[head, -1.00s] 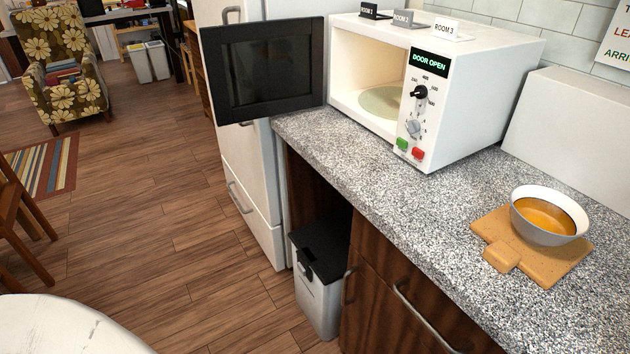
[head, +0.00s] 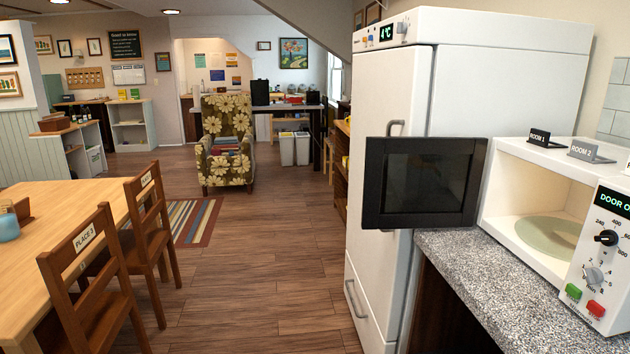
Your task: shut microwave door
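The white microwave (head: 508,212) stands on the speckled grey counter at the right of the head view, its right side cut off by the picture edge. Its black-framed door (head: 424,182) is wide open, swung out to the left in front of the white fridge. The microwave's display (head: 612,201) is lit and partly cut off, starting with "DOOR O". A pale turntable (head: 549,236) shows inside, with nothing on it. Neither of my grippers is in view.
The tall white fridge (head: 510,85) stands behind the door. The counter (head: 470,270) runs along the right. Wooden chairs (head: 85,265) and a table (head: 60,212) are on the left. The wooden floor (head: 265,290) between them is clear. A flowered armchair (head: 226,150) stands farther back.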

